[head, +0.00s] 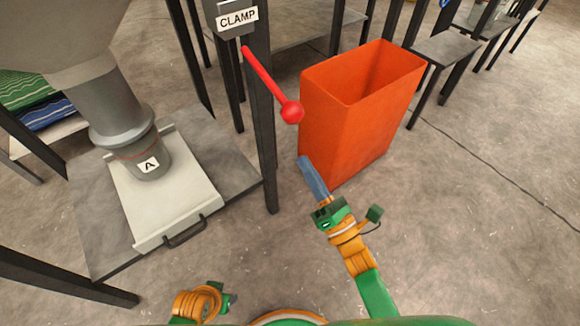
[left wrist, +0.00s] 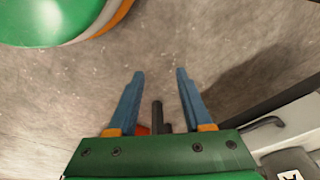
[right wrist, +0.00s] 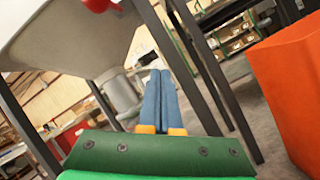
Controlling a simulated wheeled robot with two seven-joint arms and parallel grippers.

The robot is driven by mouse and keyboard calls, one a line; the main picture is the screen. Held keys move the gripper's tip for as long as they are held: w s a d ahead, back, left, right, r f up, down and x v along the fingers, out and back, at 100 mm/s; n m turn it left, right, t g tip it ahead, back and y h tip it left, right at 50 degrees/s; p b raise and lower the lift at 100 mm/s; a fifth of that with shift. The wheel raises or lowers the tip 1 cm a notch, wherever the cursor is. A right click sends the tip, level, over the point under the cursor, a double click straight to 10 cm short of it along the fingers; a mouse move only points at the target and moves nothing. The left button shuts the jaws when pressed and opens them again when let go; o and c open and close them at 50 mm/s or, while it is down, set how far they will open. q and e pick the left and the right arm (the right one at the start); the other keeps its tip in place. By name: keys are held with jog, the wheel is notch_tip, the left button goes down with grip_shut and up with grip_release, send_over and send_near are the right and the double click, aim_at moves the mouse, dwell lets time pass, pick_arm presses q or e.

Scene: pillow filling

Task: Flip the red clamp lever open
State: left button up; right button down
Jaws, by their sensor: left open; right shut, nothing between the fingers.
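The red clamp lever (head: 266,77) hangs from the grey box with the CLAMP label (head: 238,18). It slants down to the right and ends in a round red knob (head: 292,112). The knob also shows at the top edge of the right wrist view (right wrist: 97,4). My right gripper (head: 303,160) is shut and empty, below the knob and apart from it, in front of the orange bin. Its blue fingers lie together in the right wrist view (right wrist: 158,75). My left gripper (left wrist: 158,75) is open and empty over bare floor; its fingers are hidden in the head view.
The orange bin (head: 345,130) stands just right of the lever. A dark post (head: 264,140) runs down left of the knob. A grey hopper spout labelled A (head: 125,110) stands over a tray with a handle (head: 165,200) at left. Floor in front is clear.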

pick_arm(q)
jog(key=f+b, duration=0.1)
jog(key=w+f+b, duration=0.1)
jog(key=shift+w+f+b, duration=0.1)
jog(key=shift+w+b, duration=0.2)
pick_arm(e)
jog(key=n+y, duration=0.1)
jog(key=n, duration=0.1)
jog(key=s+a+r+n+y, duration=0.1)
jog(key=n+y, duration=0.1)
jog(key=n, duration=0.1)
jog(key=s+r+n+y, duration=0.1)
jog(key=n+y, duration=0.1)
jog(key=n, duration=0.1)
jog(key=shift+s+a+r, duration=0.2)
jog(key=shift+a+r, duration=0.05)
pick_arm(q)
jog(key=shift+s+a+f+p, duration=0.1)
jog(key=shift+s+f+p, duration=0.3)
jog(key=shift+f, duration=0.45)
jog(key=shift+s+a+f+p, duration=0.1)
jog(key=shift+s+f+p, duration=0.35)
jog(key=shift+f, duration=0.35)
jog(key=shift+s+a+f+p, duration=0.1)
jog(key=shift+s+f+p, duration=0.3)
jog(key=shift+f, duration=0.45)
pick_arm(e)
send_near(269, 83)
jog(key=shift+w+a+f, duration=0.15)
jog(key=shift+w+a, duration=0.95)
